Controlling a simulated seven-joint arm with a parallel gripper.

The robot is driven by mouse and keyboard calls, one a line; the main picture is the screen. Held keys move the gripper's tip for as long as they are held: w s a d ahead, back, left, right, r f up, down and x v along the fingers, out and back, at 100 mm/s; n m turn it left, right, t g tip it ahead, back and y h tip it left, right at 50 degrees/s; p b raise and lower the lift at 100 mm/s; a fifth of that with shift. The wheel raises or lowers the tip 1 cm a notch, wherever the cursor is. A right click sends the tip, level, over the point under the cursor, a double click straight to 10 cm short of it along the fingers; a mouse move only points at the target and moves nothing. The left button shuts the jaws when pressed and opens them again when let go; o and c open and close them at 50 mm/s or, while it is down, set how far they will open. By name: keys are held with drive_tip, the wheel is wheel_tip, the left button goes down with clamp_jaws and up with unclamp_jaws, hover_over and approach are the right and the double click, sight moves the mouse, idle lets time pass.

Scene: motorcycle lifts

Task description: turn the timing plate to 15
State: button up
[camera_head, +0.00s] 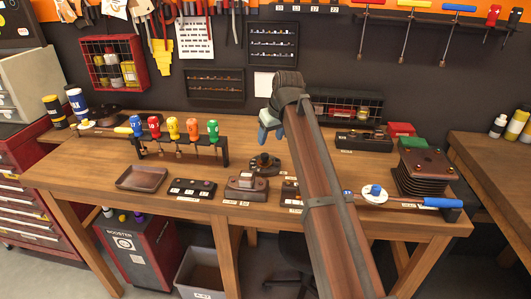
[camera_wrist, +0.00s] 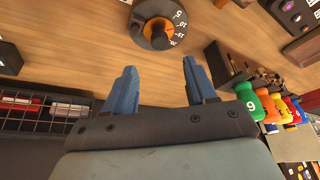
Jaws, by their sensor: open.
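The timing plate (camera_wrist: 146,31) is a dark round disc with an orange-brown hub and white numbers along its right rim. It lies at the top of the wrist view, ahead of the fingertips and apart from them. The numbers are small, and I cannot tell its setting. In the head view the plate (camera_head: 265,165) sits on the bench just left of my arm. My gripper (camera_wrist: 159,66) has two blue fingers spread apart with nothing between them. In the head view my gripper (camera_head: 268,128) hangs above the bench, behind the plate in the picture.
A rack of numbered, colored screwdrivers (camera_head: 180,143) stands left of the plate. A brown tray (camera_head: 142,178), a black button box (camera_head: 192,188) and a small block device (camera_head: 246,186) lie in front. A wire basket (camera_head: 345,107) stands at the back. Bare wood surrounds the plate's left side.

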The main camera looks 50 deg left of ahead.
sight(265, 154)
drive_tip(key=x, duration=0.9)
drive_tip(key=shift+f, duration=0.15)
drive_tip(key=c, duration=1)
